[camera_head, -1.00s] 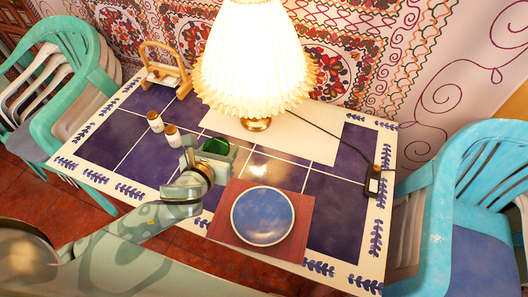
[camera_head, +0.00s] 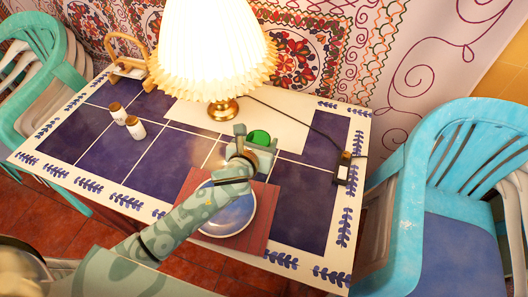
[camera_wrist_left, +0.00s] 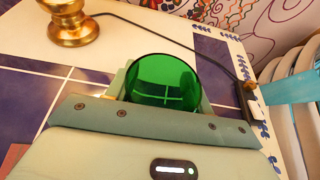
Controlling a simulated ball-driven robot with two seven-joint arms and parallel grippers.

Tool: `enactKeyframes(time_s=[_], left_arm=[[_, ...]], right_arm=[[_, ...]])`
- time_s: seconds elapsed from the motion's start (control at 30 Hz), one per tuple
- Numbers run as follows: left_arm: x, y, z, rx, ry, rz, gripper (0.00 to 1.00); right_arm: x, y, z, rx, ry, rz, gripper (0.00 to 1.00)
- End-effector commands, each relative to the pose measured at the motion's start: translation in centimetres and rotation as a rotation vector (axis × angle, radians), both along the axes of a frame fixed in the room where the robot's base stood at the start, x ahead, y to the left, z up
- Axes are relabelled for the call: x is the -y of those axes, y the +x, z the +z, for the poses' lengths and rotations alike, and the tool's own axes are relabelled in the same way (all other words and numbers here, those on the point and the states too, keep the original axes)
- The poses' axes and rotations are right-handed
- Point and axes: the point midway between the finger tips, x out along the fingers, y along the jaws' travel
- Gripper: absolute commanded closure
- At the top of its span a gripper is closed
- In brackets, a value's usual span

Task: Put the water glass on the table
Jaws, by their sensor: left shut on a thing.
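The water glass is green and see-through. It shows in the head view (camera_head: 259,138) and in the left wrist view (camera_wrist_left: 162,82). My left gripper (camera_head: 256,143) is shut on the glass, above the table beyond the blue plate. I cannot tell whether the glass touches the table. The table (camera_head: 110,150) has dark blue tiles and a white border with blue leaf patterns. My right gripper is not in view.
A lit lamp (camera_head: 215,50) with a brass base stands behind the glass. A blue plate (camera_head: 232,218) lies on a reddish mat (camera_head: 262,215), partly under my left arm. Two shakers (camera_head: 127,121) stand left. A switch on a black cord (camera_head: 343,170) lies right.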

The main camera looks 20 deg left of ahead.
Motion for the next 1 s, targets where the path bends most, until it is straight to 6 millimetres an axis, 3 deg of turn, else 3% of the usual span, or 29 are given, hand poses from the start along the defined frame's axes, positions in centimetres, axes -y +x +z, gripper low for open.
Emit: enactKeyframes(time_s=[0.23,0.4,0.8,0.83,0.87,0.9,1.0], left_arm=[[0.7,1.3,-1.8,0.001,-0.001,0.001,0.73],[0.7,1.3,-4.8,-0.003,0.001,0.002,0.73],[0.7,1.3,-5.0,0.002,0.0,0.001,0.73],[0.7,1.3,-5.0,0.001,0.0,0.001,0.4],[0.7,1.3,-5.0,0.001,0.0,0.001,0.31],[0.7,1.3,-5.0,0.001,0.0,0.001,0.26],[0.7,1.3,-5.0,0.001,0.0,0.001,0.26]], right_arm=[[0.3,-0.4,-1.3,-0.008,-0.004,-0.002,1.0],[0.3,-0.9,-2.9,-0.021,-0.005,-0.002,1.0],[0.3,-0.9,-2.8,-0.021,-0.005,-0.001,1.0],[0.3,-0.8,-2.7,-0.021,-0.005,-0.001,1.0],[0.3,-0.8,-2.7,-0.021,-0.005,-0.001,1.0],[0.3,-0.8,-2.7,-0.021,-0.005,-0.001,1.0],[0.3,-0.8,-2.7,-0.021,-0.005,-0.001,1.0]])
